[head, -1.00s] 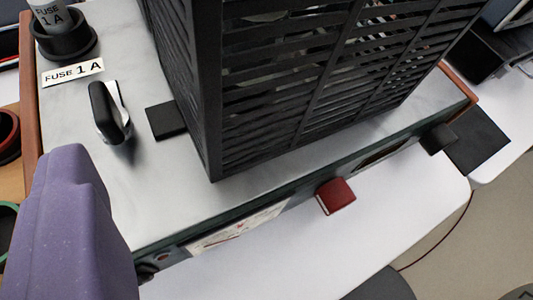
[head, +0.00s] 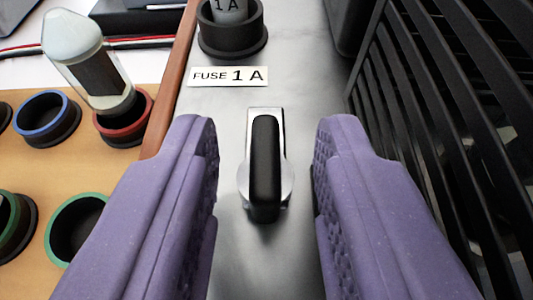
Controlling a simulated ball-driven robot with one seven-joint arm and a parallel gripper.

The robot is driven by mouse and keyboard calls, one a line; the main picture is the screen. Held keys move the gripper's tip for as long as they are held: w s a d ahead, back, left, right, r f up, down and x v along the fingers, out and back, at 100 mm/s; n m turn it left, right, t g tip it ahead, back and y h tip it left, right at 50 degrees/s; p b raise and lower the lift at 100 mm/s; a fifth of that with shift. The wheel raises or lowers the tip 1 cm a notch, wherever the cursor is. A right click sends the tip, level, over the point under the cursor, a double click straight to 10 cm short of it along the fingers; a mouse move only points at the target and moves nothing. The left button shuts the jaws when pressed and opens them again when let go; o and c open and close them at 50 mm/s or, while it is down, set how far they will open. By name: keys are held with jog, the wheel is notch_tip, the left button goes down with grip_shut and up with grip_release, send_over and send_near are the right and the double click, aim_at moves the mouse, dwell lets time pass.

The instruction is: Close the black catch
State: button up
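The black catch (head: 265,165) sits on the grey metal panel, a black lever on a silver plate, pointing toward me in the head view. My gripper (head: 268,150) has two purple fingers, spread apart with one on each side of the catch. Neither finger visibly touches it. How high the fingertips are above the panel is hard to tell.
A black slatted cage (head: 440,130) stands close to the right finger. A "FUSE 1 A" label (head: 228,76) and a fuse in a black holder (head: 232,35) lie beyond the catch. At left, a wooden tray (head: 60,165) has coloured ring holders and a glass fuse (head: 88,65).

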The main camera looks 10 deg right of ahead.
grip_shut()
